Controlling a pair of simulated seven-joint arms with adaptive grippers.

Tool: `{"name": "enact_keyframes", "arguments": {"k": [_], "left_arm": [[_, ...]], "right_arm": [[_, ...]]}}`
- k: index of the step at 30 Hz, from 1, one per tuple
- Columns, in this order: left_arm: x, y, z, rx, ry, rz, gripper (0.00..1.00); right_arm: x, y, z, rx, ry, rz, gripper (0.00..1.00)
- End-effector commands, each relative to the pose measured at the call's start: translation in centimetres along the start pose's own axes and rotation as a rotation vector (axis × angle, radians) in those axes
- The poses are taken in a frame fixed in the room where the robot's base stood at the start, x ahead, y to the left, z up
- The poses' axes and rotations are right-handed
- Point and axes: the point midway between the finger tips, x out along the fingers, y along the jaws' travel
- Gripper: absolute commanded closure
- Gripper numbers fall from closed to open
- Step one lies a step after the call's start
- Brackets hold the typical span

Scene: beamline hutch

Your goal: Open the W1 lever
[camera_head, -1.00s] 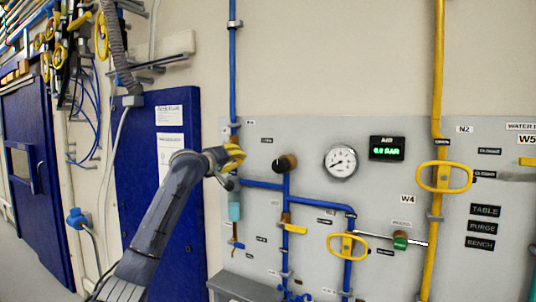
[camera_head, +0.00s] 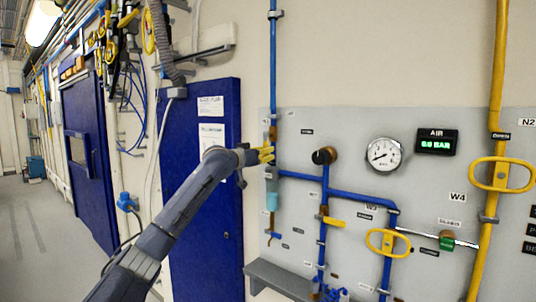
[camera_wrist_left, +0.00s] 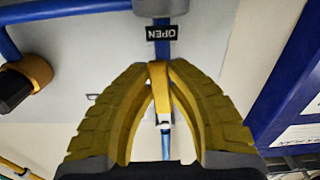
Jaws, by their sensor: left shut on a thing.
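My left gripper (camera_head: 267,155) reaches the blue vertical pipe at the left edge of the grey panel. In the left wrist view, its ridged yellow fingers (camera_wrist_left: 159,68) meet at the tips around a narrow yellow lever (camera_wrist_left: 161,95), so the gripper is shut on it. The lever lies roughly in line with the blue pipe (camera_wrist_left: 162,48) behind it. A black OPEN label (camera_wrist_left: 163,32) appears upside down beyond the fingertips. In the head view the fingers hide most of this lever, and I cannot read a W1 tag. My right gripper is not in view.
A black knob (camera_head: 324,156), a round gauge (camera_head: 384,155) and an AIR display (camera_head: 436,142) sit right of the gripper. Other yellow handles include an oval one (camera_head: 388,243) and a small lever (camera_head: 333,221). A grey ledge (camera_head: 280,280) juts out below. A blue door (camera_head: 200,240) stands left.

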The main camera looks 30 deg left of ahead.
Motion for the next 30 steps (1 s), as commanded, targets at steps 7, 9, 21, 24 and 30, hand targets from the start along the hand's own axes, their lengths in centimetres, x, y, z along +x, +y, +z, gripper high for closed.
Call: {"name": "enact_keyframes", "arguments": {"k": [7,9,21,24,30], "left_arm": [[-0.08,-0.53,-0.20,0.062,0.003,-0.001,1.00],[-0.07,-0.56,-0.20,0.069,0.003,-0.001,1.00],[-0.08,-0.63,-0.24,0.077,0.003,-0.002,1.00],[-0.09,-0.63,-0.24,0.076,0.003,-0.002,0.77],[-0.05,-0.57,-0.15,0.075,0.002,-0.001,0.60]], "right_arm": [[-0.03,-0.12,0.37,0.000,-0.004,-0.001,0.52],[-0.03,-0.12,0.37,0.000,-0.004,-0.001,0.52],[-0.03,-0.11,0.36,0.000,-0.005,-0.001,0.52],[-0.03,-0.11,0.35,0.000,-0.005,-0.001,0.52],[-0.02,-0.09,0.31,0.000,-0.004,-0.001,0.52]]}}
